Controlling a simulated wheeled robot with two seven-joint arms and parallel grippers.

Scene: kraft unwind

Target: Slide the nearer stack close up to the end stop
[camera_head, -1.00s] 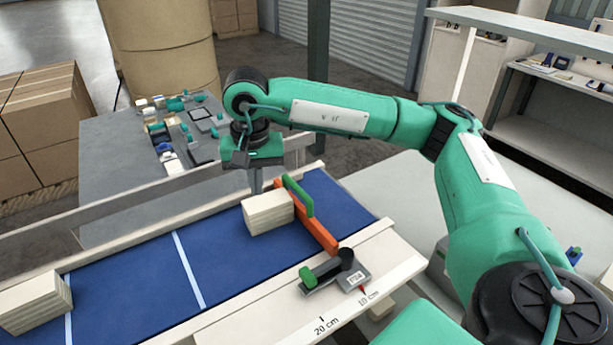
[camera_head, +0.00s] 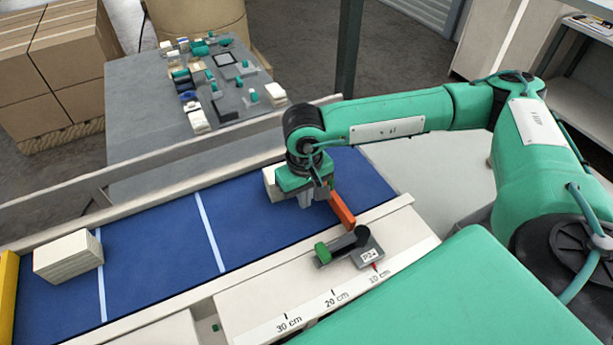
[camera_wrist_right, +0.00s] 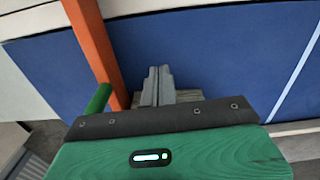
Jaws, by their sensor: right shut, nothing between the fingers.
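A pale stack of flat pieces (camera_head: 269,180) sits on the blue belt beside the orange bar (camera_head: 342,210), mostly hidden behind my right gripper (camera_head: 306,204). The bar's green handle (camera_wrist_right: 98,101) shows there too. My right gripper's grey fingers (camera_wrist_right: 158,86) are shut and empty, low over the belt at the stack. A second pale stack (camera_head: 68,257) stands at the belt's left end. My left gripper is not in view.
The blue belt (camera_head: 160,241) has white cross lines and pale side rails. A yellow bar (camera_head: 8,297) stands at its left end. A grey clamp with a green knob (camera_head: 347,248) sits on the near rail by a centimetre scale. A cluttered grey table (camera_head: 150,150) lies behind.

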